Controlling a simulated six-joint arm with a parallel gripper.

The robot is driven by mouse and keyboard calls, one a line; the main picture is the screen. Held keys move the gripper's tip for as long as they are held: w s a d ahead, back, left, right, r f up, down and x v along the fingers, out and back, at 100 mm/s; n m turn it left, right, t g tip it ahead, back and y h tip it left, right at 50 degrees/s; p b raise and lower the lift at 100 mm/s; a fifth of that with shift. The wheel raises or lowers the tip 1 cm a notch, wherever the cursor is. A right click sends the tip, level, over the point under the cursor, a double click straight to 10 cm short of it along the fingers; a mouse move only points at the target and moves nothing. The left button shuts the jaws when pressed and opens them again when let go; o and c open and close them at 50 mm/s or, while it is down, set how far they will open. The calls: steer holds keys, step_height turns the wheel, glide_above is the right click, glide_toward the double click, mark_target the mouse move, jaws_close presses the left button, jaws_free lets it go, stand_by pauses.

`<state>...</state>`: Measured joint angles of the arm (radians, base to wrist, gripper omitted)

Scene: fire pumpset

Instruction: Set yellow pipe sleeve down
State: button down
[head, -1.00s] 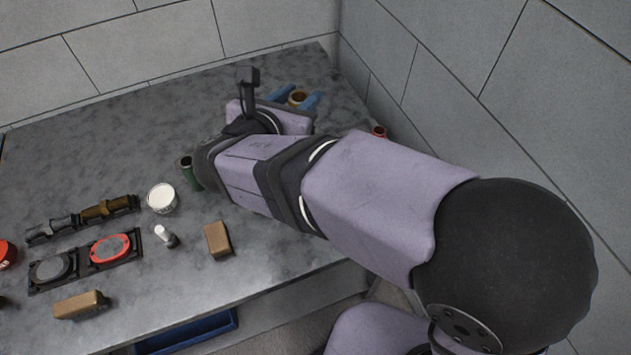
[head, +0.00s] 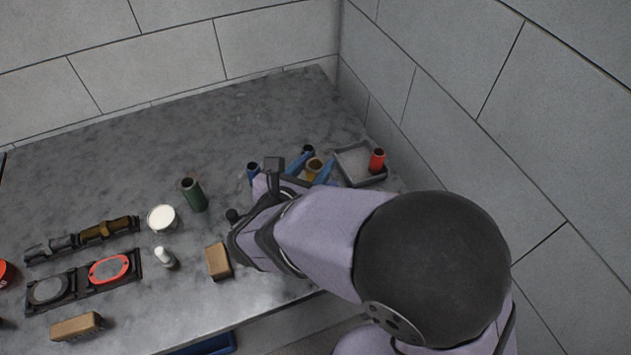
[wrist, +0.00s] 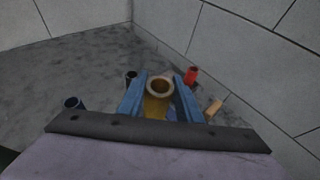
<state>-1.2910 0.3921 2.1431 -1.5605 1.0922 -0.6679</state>
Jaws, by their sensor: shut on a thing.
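The yellow pipe sleeve (head: 314,167) is upright between the blue fingers of my gripper (head: 312,171), at the right side of the table in the head view. In the wrist view my gripper (wrist: 160,98) is shut on the yellow pipe sleeve (wrist: 157,106), one finger on each side, with its round open top showing. The sleeve's lower end is hidden, so I cannot tell whether it touches the table.
A red sleeve (head: 377,160) stands in a grey tray (head: 381,180) right of my gripper. A blue sleeve (head: 253,170) and a dark sleeve (wrist: 131,77) stand close by. A green sleeve (head: 194,195) and white tub (head: 162,218) are further left. The back table is clear.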

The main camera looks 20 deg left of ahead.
steer(key=shift+f, duration=2.6)
steer(key=shift+f, duration=0.2)
steer(key=c, duration=1.3)
jaws_free()
steer(key=shift+r, duration=0.1)
steer(key=shift+s+r, duration=0.15)
steer(key=b+v, duration=0.1)
steer(key=v, duration=1)
steer(key=shift+s, duration=0.4)
